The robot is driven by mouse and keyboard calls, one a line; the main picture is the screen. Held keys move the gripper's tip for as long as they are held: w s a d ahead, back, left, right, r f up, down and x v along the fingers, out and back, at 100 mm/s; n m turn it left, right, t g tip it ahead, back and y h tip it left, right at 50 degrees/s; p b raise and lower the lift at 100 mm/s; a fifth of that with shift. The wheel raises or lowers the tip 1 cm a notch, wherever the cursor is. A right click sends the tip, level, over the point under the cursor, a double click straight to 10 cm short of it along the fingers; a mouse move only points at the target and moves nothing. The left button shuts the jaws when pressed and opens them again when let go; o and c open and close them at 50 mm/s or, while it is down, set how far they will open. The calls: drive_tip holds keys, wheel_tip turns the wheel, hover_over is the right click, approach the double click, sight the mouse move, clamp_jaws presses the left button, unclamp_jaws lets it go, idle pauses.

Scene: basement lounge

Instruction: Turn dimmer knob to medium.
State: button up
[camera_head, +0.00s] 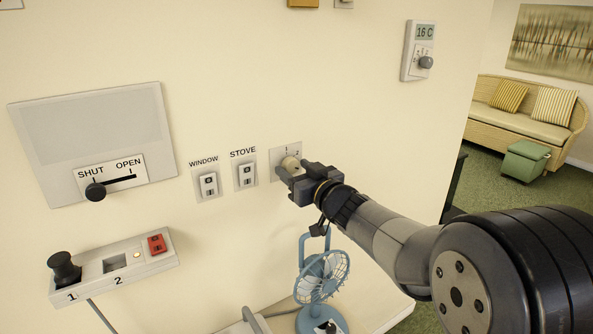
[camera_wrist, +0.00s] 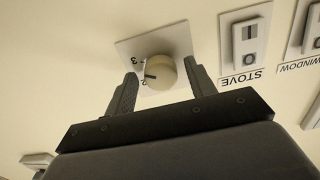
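The dimmer knob (camera_head: 290,163) is a round cream knob on a square grey plate (camera_head: 277,154) on the wall, right of the stove switch. The numbers 1 and 2 show above it in the head view. In the wrist view, which is upside down, the knob (camera_wrist: 163,72) has a dark mark on its left side, near the numbers 2 and 3. My gripper (camera_wrist: 161,69) is open, with one finger on each side of the knob and a small gap showing on both sides. In the head view my gripper (camera_head: 292,172) partly covers the knob and plate.
The window switch (camera_head: 208,184) and stove switch (camera_head: 246,174) are left of the knob. A thermostat (camera_head: 418,51) is at upper right. A blue fan (camera_head: 322,278) stands below my arm. A slider panel (camera_head: 110,180) and control box (camera_head: 115,266) are at left.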

drive_tip(key=c, duration=0.8)
drive_tip(key=shift+n, duration=0.4)
drive_tip(key=n+b, duration=0.3)
drive_tip(key=n, duration=0.2)
drive_tip(key=shift+f, duration=0.1)
drive_tip(key=n+b, duration=0.2)
drive_tip(key=n, duration=0.4)
drive_tip(key=o, duration=1)
drive_tip(key=shift+c, duration=0.2)
